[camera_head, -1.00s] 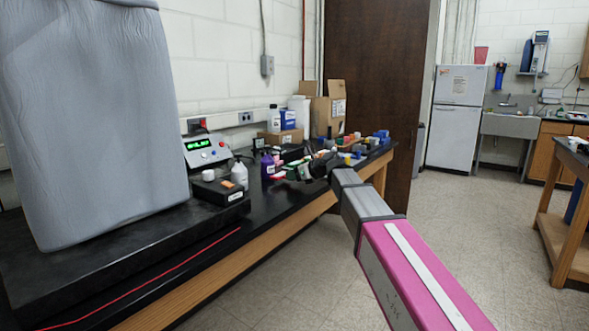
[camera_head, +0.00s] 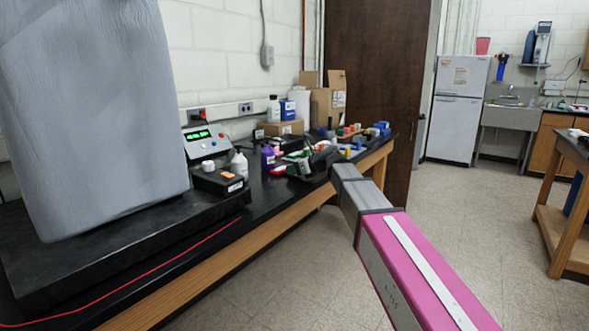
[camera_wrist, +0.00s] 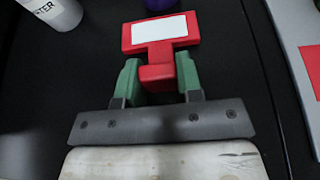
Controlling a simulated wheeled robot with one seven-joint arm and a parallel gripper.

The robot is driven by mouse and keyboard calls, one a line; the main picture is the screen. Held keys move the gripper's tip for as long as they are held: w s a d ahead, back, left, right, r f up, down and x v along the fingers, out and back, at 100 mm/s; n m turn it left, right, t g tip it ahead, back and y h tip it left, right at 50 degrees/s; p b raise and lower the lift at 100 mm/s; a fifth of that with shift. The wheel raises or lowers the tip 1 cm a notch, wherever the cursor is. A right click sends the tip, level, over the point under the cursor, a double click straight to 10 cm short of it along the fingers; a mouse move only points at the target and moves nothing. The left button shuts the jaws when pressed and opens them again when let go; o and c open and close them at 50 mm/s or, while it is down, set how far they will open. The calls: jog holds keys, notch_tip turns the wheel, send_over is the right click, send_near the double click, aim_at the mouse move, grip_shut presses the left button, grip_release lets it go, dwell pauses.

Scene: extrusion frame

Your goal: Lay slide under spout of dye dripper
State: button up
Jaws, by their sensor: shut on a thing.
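The slide, a white rectangle (camera_wrist: 160,29) on a red T-shaped holder (camera_wrist: 157,72), is in front of my gripper (camera_wrist: 160,80) in the wrist view. The green fingers are shut on the red stem, with the slide facing up. The red part shows small in the head view (camera_head: 279,171), near my dark gripper (camera_head: 312,165) over the black bench. I cannot pick out the dye dripper or its spout for certain.
A white lettered bottle (camera_wrist: 55,10) stands ahead left and a purple bottle (camera_head: 267,158) ahead. A grey object with a red patch (camera_wrist: 312,68) lies close on the right. A black box (camera_head: 218,181) and a display unit (camera_head: 206,141) stand left on the bench.

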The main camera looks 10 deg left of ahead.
jog(key=shift+f, duration=0.25)
jog(key=o, duration=1)
jog(key=shift+o, duration=0.2)
jog(key=v, duration=1)
jog(key=shift+s+d+r, duration=0.1)
jog(key=shift+d, duration=0.3)
